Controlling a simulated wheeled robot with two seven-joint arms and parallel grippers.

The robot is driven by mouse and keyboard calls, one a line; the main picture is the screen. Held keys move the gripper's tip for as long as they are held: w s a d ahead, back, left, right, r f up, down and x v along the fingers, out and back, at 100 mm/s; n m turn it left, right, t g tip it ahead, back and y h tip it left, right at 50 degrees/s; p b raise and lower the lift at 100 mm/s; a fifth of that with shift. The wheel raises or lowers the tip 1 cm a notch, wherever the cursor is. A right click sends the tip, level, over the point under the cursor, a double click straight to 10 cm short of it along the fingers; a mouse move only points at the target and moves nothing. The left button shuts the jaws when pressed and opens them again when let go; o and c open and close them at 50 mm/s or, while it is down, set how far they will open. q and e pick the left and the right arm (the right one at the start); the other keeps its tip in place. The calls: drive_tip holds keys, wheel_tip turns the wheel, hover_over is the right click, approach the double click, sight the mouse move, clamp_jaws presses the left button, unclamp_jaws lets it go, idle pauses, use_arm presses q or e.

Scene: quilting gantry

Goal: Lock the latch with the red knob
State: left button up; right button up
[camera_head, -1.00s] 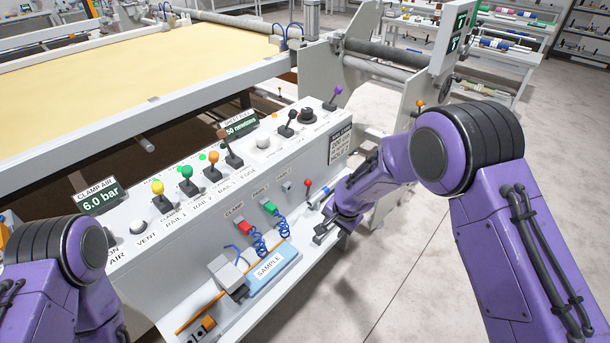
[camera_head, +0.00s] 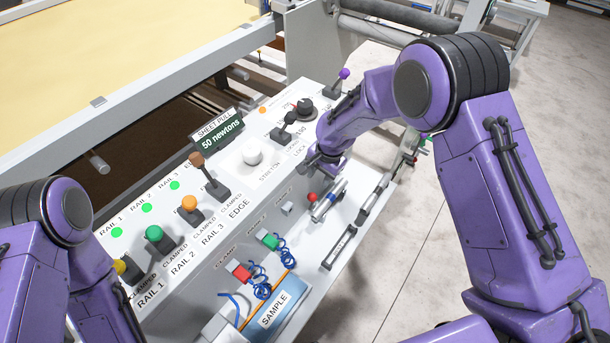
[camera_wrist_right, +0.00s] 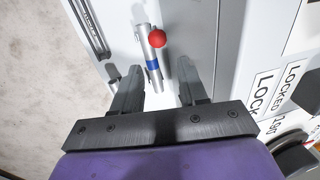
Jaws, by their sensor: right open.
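The red knob (camera_head: 312,197) is a small ball by the console's front face, low at the right end. In the right wrist view the red knob (camera_wrist_right: 157,38) shows just beyond the fingertips, slightly left of the middle between them. It overlaps a silver cylinder with a blue band (camera_wrist_right: 152,64); I cannot tell whether they are joined. My right gripper (camera_head: 316,163) is above and behind the knob at the console's edge. In the wrist view the right gripper (camera_wrist_right: 160,76) is open and empty, its fingers apart. My left gripper is out of view; only its arm shows.
A black-knobbed lever (camera_head: 290,118) and a purple-knobbed one (camera_head: 344,74) stand near my right arm. The orange lever (camera_head: 190,202) and green lever (camera_head: 154,234) are further left. A blue SAMPLE block (camera_head: 274,312) and coiled blue hoses are below. Floor at right is clear.

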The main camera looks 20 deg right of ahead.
sight(313, 195)
drive_tip(key=shift+w+a+f, duration=0.1)
drive_tip(key=shift+w+f, duration=0.05)
drive_tip(key=shift+f, duration=0.35)
drive_tip(key=shift+w+a+f, duration=0.1)
drive_tip(key=shift+w+f, duration=0.05)
drive_tip(key=shift+f, duration=0.3)
drive_tip(key=f, duration=0.1)
drive_tip(key=f+p, duration=0.1)
drive_tip(key=f, duration=0.1)
drive_tip(key=s+a+f, duration=0.1)
drive_tip(key=f, duration=0.1)
drive_tip(key=shift+s+f+p, duration=0.1)
drive_tip(key=shift+f+p, duration=0.15)
drive_tip(key=shift+p, duration=0.1)
drive_tip(key=w+f, duration=0.1)
drive_tip(key=f, duration=0.1)
drive_tip(key=shift+w+f, duration=0.35)
drive_tip(key=shift+s+a+r, duration=0.1)
drive_tip(key=shift+s+r, duration=0.15)
drive_tip(key=shift+r, duration=0.05)
drive_tip(key=shift+c, duration=0.3)
clamp_jaws()
drive_tip(key=shift+a, duration=0.15)
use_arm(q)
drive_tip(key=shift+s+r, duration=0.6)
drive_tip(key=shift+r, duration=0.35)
